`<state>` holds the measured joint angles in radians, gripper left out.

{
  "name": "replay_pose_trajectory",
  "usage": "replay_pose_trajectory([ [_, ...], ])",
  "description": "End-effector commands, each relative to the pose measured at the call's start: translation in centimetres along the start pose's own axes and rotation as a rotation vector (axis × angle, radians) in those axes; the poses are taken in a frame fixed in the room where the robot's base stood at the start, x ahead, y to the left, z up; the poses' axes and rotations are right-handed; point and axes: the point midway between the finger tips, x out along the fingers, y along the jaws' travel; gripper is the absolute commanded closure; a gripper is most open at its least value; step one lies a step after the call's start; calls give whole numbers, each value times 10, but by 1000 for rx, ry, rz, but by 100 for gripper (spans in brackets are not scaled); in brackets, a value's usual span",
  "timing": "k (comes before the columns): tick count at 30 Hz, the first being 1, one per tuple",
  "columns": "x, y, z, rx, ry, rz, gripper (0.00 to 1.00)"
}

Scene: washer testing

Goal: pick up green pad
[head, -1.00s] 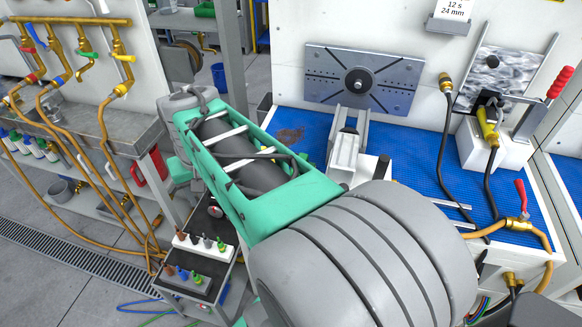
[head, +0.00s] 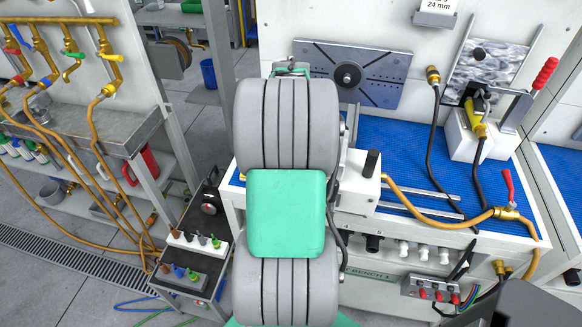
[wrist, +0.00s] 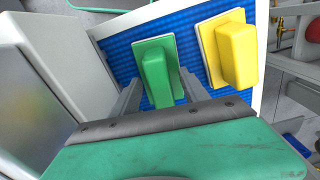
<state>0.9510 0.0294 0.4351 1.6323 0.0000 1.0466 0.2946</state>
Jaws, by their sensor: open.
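The green pad (wrist: 154,70) shows in the wrist view as a green block with a raised grip, lying on the blue mat (wrist: 197,40). My gripper (wrist: 159,78) is open, with one grey finger toward each side of the pad's near end. I cannot tell whether the fingers touch it. The pad's near end is partly hidden by the gripper's body. In the head view my arm hides both the pad and the gripper.
A yellow pad (wrist: 232,50) lies close to the right of the green one. A large grey-white body (wrist: 40,60) stands close on the left. In the head view, black hoses (head: 435,140) and a yellow hose (head: 425,208) cross the bench's right part.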

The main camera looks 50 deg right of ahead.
Motion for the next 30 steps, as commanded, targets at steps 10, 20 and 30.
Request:
replay_pose_trajectory([
  [10, -1, 0, 0, -1, 2, 0, 64],
  [20, -1, 0, 0, -1, 2, -1, 91],
  [30, -1, 0, 0, -1, 2, -1, 100],
])
